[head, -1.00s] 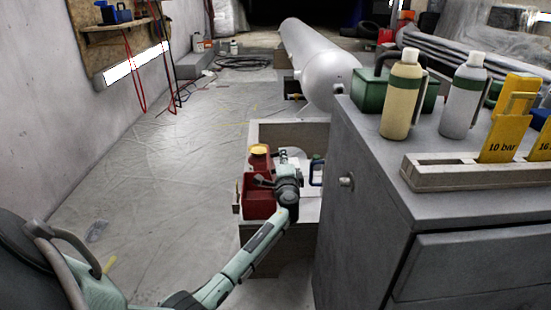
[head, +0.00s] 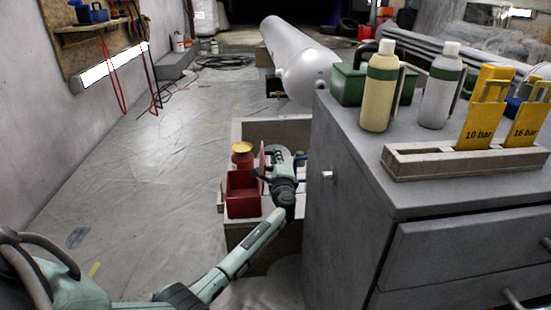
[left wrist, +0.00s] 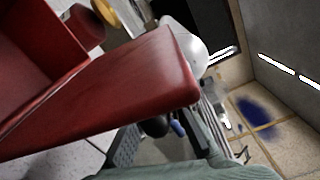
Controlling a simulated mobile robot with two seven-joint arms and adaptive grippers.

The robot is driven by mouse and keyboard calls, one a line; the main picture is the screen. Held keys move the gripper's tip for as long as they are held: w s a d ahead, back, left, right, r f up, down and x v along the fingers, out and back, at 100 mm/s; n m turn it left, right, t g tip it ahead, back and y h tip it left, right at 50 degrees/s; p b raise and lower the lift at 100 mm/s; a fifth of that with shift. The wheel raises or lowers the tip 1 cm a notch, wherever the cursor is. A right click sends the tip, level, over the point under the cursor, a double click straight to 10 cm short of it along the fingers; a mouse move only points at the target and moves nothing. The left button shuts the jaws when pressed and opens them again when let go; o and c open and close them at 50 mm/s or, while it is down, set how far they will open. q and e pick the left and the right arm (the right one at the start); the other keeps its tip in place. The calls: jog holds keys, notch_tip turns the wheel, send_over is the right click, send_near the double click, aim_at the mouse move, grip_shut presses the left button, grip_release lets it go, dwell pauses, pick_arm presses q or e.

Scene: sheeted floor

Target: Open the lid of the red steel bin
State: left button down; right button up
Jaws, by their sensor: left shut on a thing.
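The red steel bin (head: 243,205) stands on a low light-coloured stand, left of the grey cabinet. Its lid (head: 262,157) stands up steeply at the bin's right side, and the bin's mouth is uncovered. My left gripper (head: 261,176) is at the lid's right side, shut on the lid. In the left wrist view the lid (left wrist: 120,95) fills the middle as a broad red panel, with the open bin (left wrist: 30,60) at upper left. The gripper's dark finger (left wrist: 124,150) shows below the lid; the other finger is hidden. My right gripper is out of view.
A red container with a yellow top (head: 242,155) stands just behind the bin.

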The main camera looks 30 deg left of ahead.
pick_arm(q)
jog(key=c, duration=1.6)
grip_release()
jog(key=v, duration=1.2)
